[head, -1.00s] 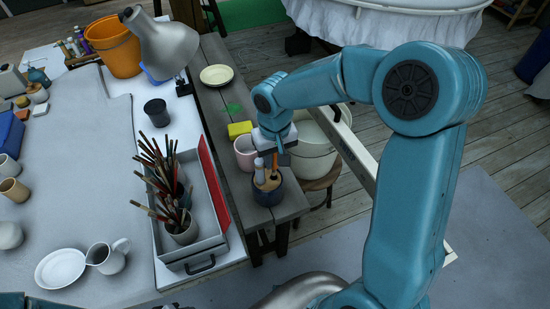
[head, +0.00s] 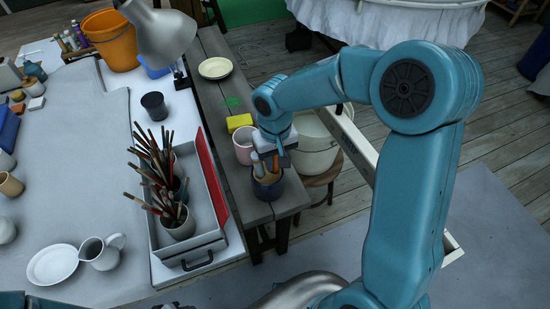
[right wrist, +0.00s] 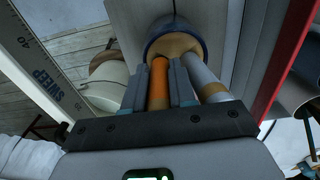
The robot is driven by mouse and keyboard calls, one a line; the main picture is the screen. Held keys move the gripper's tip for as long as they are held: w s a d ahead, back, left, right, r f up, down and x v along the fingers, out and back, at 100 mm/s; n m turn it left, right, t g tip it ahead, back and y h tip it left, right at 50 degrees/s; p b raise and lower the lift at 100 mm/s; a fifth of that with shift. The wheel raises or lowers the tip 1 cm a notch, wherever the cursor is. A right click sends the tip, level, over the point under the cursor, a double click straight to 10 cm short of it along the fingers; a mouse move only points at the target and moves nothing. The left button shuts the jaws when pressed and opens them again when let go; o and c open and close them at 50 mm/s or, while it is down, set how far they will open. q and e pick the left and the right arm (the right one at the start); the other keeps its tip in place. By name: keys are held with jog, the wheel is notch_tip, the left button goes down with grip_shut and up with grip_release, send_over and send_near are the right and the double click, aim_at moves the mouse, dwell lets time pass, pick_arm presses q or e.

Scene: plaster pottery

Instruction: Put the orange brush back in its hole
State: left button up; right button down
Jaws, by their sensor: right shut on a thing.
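The orange brush (head: 276,163) is held roughly upright between the fingers of my right gripper (head: 275,150), over the dark blue pot (head: 268,190) with a tan top. In the right wrist view the orange handle (right wrist: 158,85) lies between the two fingers and its far end meets the tan top (right wrist: 174,45). I cannot tell whether it is inside a hole or just above, as the holes are hidden. A white-handled tool (right wrist: 202,75) stands in the pot right beside the gripper. My left gripper is out of view.
A pink cup (head: 243,148) and a yellow sponge (head: 240,121) stand behind the pot on the wooden bench (head: 222,100). A white bucket (head: 314,150) is on a stool to the right. A grey tray (head: 195,247) with brush jars is to the left.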

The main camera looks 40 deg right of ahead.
jog(key=shift+w+f, duration=0.25)
jog(key=shift+s, duration=0.2)
jog(key=shift+f+b, duration=0.1)
jog(key=shift+b, duration=0.2)
jog(key=shift+w+f, duration=0.15)
jog(key=shift+f, duration=0.15)
jog(key=c, duration=0.8)
grip_release()
jog(key=shift+c, duration=0.2)
notch_tip(320, 180, up, 16)
jog(key=shift+r, duration=0.25)
